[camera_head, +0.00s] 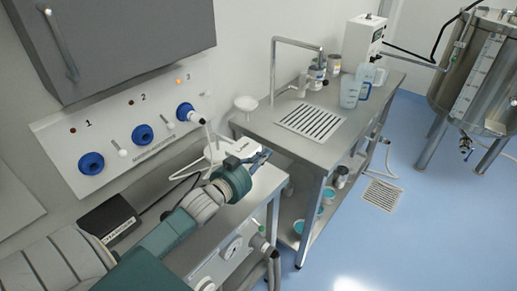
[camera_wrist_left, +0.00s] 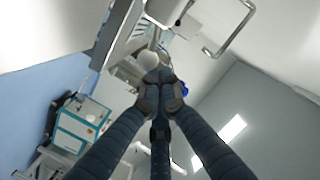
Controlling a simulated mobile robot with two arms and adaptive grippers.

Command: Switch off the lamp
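A white lamp-like piece (camera_head: 246,103) with a round pale head stands at the left end of the steel bench; I cannot tell for sure that it is the lamp. On the wall panel, the small indicator light by number 3 (camera_head: 178,81) glows orange; those by 1 and 2 look dark. My left gripper (camera_head: 262,157) is over the counter by a white device (camera_head: 222,150), its tips partly hidden by my wrist. In the left wrist view its fingers (camera_wrist_left: 160,90) come together, with a white round thing (camera_wrist_left: 157,60) just beyond the tips. My right gripper is out of view.
The wall panel (camera_head: 60,133) carries blue round fittings and small white valves. A steel bench (camera_head: 255,128) with a tap, a drain grate and jugs stands beyond the counter. A steel tank (camera_head: 475,75) is at the right.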

